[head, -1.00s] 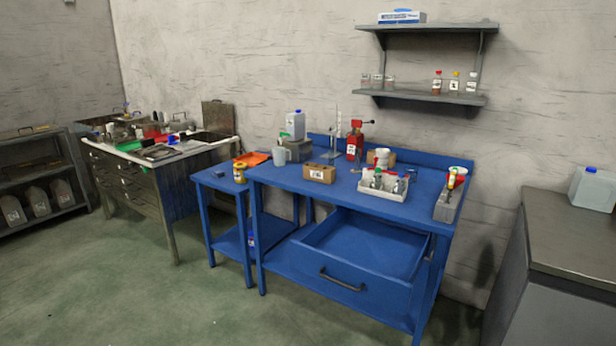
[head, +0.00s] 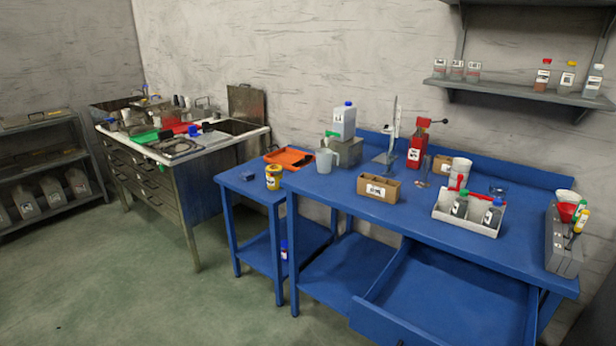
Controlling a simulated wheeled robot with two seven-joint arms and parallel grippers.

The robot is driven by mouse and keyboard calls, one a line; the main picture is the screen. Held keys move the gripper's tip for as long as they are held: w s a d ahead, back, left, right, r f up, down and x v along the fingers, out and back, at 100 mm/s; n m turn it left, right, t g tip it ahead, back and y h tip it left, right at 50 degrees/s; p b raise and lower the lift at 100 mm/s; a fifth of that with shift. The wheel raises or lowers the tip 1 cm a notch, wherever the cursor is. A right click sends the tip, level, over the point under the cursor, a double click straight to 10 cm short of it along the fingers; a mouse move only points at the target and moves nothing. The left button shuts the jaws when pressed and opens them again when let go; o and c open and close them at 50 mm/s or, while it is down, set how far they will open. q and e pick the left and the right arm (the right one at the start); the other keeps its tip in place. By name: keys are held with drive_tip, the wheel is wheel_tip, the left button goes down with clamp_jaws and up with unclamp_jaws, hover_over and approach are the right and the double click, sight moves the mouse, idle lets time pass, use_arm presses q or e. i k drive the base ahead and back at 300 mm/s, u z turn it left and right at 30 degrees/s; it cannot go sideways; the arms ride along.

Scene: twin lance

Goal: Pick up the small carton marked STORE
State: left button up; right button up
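A small open brown carton (head: 378,188) with a white label stands near the front edge of the blue workbench. The print on its label is too small to read. Another brown carton (head: 442,164) stands further back, partly hidden behind a white cup, and I see no readable label on it. Neither of my grippers shows in the head view.
The blue workbench (head: 330,188) also bears a grey mug (head: 326,160), a white tray (head: 452,217) of bottles and a red device (head: 417,150). Its drawer (head: 440,300) stands open at the front. Green floor (head: 150,290) lies clear at the left.

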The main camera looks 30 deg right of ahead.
sight(385, 190)
drive_tip(key=z, duration=0.35)
drive_tip(key=i, duration=1.25)
drive_tip(key=z, duration=0.85)
